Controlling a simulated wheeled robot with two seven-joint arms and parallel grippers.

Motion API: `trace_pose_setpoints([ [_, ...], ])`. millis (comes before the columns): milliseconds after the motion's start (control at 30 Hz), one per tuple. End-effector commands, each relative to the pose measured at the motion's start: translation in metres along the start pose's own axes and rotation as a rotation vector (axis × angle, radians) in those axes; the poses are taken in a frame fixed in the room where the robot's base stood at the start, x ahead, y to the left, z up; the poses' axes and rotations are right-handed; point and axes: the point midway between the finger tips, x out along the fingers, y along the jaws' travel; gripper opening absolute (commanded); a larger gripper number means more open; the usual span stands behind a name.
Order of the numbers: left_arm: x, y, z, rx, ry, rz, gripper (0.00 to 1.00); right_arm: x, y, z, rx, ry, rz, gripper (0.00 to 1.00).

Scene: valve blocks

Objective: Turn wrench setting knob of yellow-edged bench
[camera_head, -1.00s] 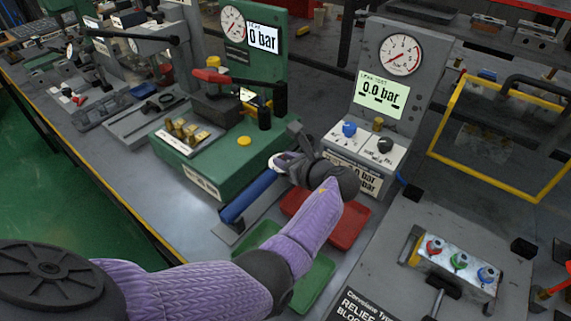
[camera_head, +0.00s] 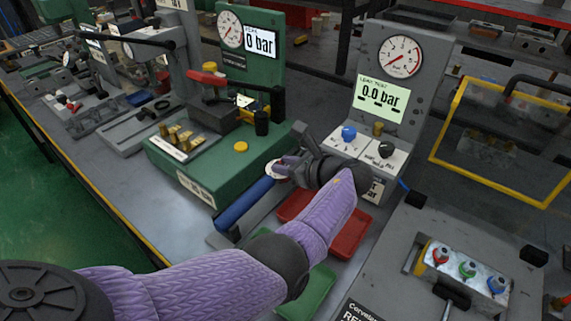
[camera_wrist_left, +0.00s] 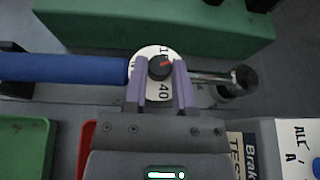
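The torque wrench has a blue handle (camera_head: 243,203) and lies along the yellow-edged bench (camera_head: 103,203), in front of a green test block. In the left wrist view its blue handle (camera_wrist_left: 65,68) runs in from the left. Its setting knob (camera_wrist_left: 160,67) is black with a red mark, on a white dial (camera_wrist_left: 163,91) showing a 40. My left gripper (camera_head: 282,165) is over the wrench. In the wrist view its purple fingertips (camera_wrist_left: 158,75) stand on either side of the knob. I cannot tell whether they press on it. My right gripper is not in view.
The green block (camera_head: 210,158) with brass fittings stands behind the wrench. A grey leak-test unit (camera_head: 400,65) stands to the right. Red (camera_head: 348,238) and green (camera_head: 308,295) trays lie below my forearm. A grey relief block fixture (camera_head: 450,230) is at the right.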

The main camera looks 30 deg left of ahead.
Motion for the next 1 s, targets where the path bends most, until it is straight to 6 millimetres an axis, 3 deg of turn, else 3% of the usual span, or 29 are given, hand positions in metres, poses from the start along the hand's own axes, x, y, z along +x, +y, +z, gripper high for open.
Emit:
trace_pose_setpoints([
  [33,0.0,0.0,-0.001,0.002,0.003,0.0,0.41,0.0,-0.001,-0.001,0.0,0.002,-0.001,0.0],
  [167,0.0,0.0,-0.001,0.001,0.002,0.0,0.69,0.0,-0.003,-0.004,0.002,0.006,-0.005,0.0],
  [533,0.0,0.0,0.0,0.002,0.001,-0.001,0.69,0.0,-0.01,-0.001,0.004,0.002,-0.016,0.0],
  [667,-0.001,0.003,0.004,0.024,0.003,-0.054,0.69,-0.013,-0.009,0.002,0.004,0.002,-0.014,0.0],
  [833,-0.002,0.009,0.009,0.123,0.007,-0.297,0.69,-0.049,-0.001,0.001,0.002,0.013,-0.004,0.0],
  [1000,0.004,0.015,0.004,0.259,0.012,-0.628,0.69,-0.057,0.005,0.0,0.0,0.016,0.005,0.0],
])
